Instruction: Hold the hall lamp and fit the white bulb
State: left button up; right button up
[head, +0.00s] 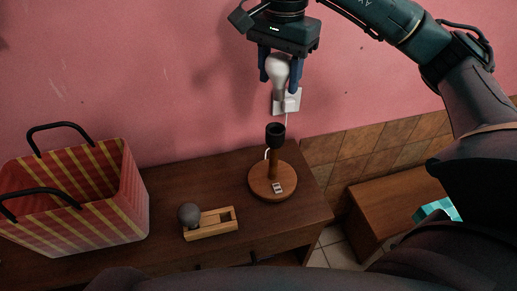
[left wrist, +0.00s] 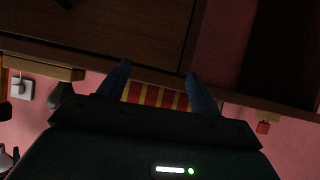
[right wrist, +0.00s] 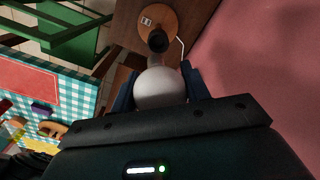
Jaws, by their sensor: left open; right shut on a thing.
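The white bulb (head: 278,72) is between the fingers of my right gripper (head: 279,78), which is shut on it; its narrow end points down. It also shows in the right wrist view (right wrist: 161,88). The lamp (head: 273,165) stands upright on the dark table, with a round wooden base (head: 261,187) and a dark, empty socket (head: 275,131). The bulb is above the socket, apart from it. In the left wrist view my left gripper (left wrist: 159,80) is open, with nothing between its fingers; it is not in the head view.
A grey bulb (head: 189,214) sits in a small wooden holder (head: 222,223) left of the lamp. A striped red and yellow basket (head: 70,215) stands at the left. A wall socket (head: 287,101) is on the pink wall behind. Table surface between basket and lamp is partly clear.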

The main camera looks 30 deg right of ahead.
pick_arm(q)
jog(key=shift+w+a+r+n+t, duration=0.15)
jog(key=shift+w+a+r+t, duration=0.15)
jog(key=shift+w+r, duration=0.3)
jog(key=shift+w+a+r+n+t, duration=0.2)
jog(key=shift+w+r+t, duration=0.2)
jog(key=shift+w+r, duration=0.2)
jog(key=w+d+r+n+t+h, duration=0.2)
jog(key=d+r+n+t+h, duration=0.1)
jog(key=d+r+h, duration=0.7)
jog(key=m+g+h, duration=0.1)
jog(key=m+g, duration=0.3)
jog(key=m, duration=0.8)
send_near(272, 139)
jog(key=x, duration=1.2)
jog(key=shift+w+d+r, duration=0.1)
jog(key=shift+d, duration=0.05)
jog(key=shift+c, duration=0.4)
grip_shut()
